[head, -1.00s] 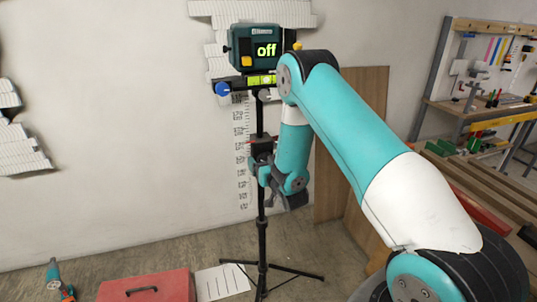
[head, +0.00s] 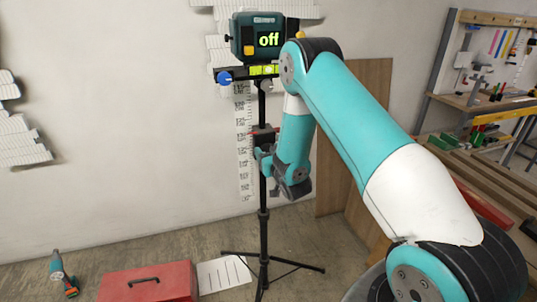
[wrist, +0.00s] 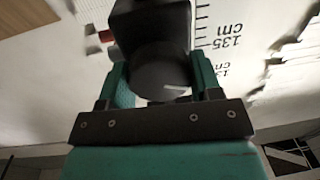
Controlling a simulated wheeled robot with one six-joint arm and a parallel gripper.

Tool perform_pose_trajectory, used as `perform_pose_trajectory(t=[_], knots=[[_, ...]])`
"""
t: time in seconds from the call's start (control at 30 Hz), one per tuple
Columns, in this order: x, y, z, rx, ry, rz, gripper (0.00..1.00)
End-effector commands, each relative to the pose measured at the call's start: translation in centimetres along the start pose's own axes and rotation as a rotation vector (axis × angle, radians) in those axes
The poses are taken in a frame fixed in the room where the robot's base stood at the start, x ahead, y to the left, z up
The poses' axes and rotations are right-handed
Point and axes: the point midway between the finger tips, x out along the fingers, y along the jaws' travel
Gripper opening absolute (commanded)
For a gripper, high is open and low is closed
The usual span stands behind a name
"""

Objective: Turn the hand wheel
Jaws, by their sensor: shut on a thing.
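The hand wheel (wrist: 158,68) appears to be the dark round knob on a black block in the wrist view. My gripper (wrist: 160,75) has its two teal fingers on either side of the knob, shut on it. In the head view my gripper (head: 263,158) is at the tripod's black post, just below a dark block (head: 264,135) with a red part. The knob itself is hidden there by my gripper and wrist.
A yellow-green level (head: 263,70) and a blue knob (head: 224,78) sit under the device. A printed scale (head: 243,140) runs down the wall. A red toolbox (head: 150,282), paper sheet (head: 223,273) and teal tool (head: 62,275) lie on the floor. A brown board (head: 345,130) leans behind my arm.

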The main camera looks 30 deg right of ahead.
Motion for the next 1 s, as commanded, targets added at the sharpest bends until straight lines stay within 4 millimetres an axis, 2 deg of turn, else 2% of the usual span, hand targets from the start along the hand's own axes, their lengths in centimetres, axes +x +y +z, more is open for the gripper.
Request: perform_pose_trajectory(t=[0.5, 1.0], knots=[[-0.04, -0.29, 0.29, -0.340, -0.030, 0.000, 0.35], [-0.10, -0.39, 0.18, -0.456, -0.043, -0.001, 0.35]])
